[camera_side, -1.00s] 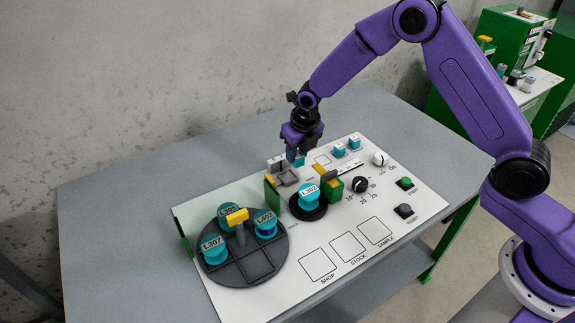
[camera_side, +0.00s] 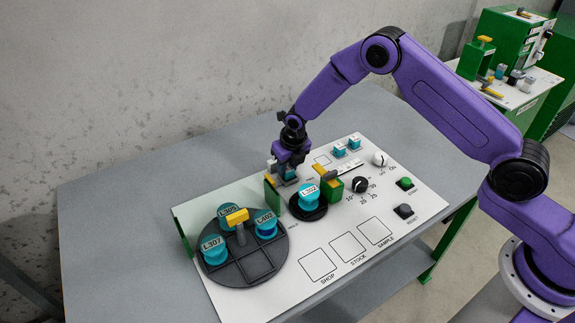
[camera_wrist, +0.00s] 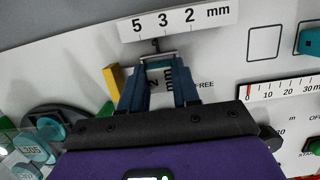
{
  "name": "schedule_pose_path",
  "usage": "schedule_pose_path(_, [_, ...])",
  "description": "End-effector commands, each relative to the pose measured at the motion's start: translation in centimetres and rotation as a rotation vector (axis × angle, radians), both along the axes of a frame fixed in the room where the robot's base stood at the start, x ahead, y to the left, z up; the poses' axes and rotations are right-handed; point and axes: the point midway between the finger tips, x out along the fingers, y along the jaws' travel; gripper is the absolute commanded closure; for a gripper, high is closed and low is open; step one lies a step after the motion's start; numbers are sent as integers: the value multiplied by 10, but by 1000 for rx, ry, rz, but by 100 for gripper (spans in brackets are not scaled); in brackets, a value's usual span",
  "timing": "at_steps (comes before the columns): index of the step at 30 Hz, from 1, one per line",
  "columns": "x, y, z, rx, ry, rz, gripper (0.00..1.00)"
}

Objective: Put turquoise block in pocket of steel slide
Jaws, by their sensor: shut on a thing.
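The turquoise block (camera_wrist: 158,65) shows between the fingertips of my gripper (camera_wrist: 157,82) in the wrist view. My gripper is shut on it. In the side view the block (camera_side: 290,175) shows low between the fingers, and my gripper (camera_side: 288,170) is down at the steel slide (camera_side: 271,165). The slide is mostly hidden behind the fingers, with only a pale grey part showing at the left. The block is at or just above the slide's pocket; I cannot tell whether it is inside or touching the bottom.
A round dark tray (camera_side: 256,265) with several labelled turquoise pots stands front left. Another turquoise pot (camera_side: 308,194) sits on a dark disc close by, between green posts with yellow tops. Turquoise pieces (camera_side: 339,150) stand behind right. The white panel's front has empty marked squares.

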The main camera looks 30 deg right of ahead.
Motion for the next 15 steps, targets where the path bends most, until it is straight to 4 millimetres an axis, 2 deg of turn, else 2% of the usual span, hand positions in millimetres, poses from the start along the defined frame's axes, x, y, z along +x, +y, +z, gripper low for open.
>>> schedule_pose_path(5, [0, 0, -3, 0, 1, 0, 100])
schedule_pose_path(6, [0, 0, -3, 0, 0, 0, 56])
schedule_pose_path(7, [0, 0, -3, 0, 0, 0, 47])
schedule_pose_path(8, [0, 0, -3, 0, 0, 0, 44])
schedule_pose_path(15, [0, 0, -3, 0, 0, 0, 44])
